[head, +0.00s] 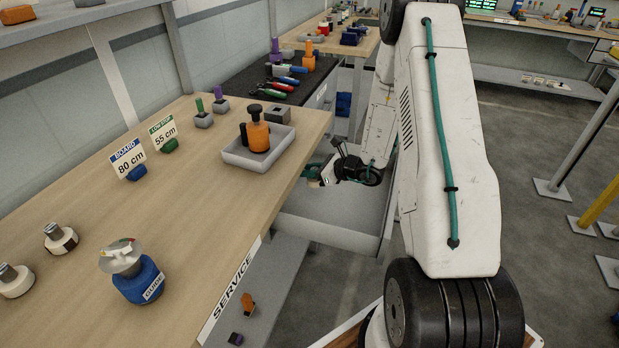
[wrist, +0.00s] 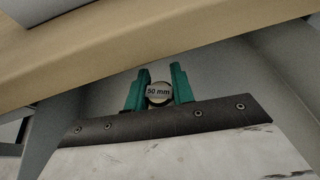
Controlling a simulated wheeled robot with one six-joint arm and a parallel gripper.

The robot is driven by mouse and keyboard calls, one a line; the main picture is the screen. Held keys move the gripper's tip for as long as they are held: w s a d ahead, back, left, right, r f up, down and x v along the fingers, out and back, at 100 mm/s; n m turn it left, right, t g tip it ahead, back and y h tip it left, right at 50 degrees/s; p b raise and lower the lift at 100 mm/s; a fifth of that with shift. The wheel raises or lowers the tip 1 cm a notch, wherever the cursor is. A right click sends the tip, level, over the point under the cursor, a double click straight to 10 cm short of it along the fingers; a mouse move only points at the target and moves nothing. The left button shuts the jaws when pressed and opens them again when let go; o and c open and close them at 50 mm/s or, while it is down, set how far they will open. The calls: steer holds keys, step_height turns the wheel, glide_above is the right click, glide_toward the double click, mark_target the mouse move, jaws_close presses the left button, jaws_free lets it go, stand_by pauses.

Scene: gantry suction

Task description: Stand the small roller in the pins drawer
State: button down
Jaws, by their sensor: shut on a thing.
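My gripper (wrist: 159,86) is shut on the small roller (wrist: 158,93), whose round pale end marked "50 mm" shows between the two teal fingers in the wrist view. In the head view my gripper (head: 316,175) is beside the bench edge, over an open grey drawer (head: 335,236) below the bench top. That is probably the pins drawer; I can read no label on it. The roller is too small and covered to make out clearly in the head view. I cannot tell whether it touches the drawer floor.
The wooden bench (head: 205,225) marked "SERVICE" overhangs close to my gripper; its edge (wrist: 150,55) crosses the wrist view. On it stand a grey tray (head: 232,157) with an orange bottle, a blue "GUIDE" pot (head: 139,284) and white rollers. A lower shelf (head: 262,285) holds small parts.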

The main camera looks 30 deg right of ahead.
steer(key=shift+w+d, duration=0.1)
steer(key=shift+w, duration=0.2)
steer(key=shift+w+d+f, duration=0.1)
steer(key=shift+w+f, duration=0.1)
steer(key=shift+f, duration=1.6)
steer(key=c, duration=1.2)
jaws_free()
steer(key=shift+f, duration=0.15)
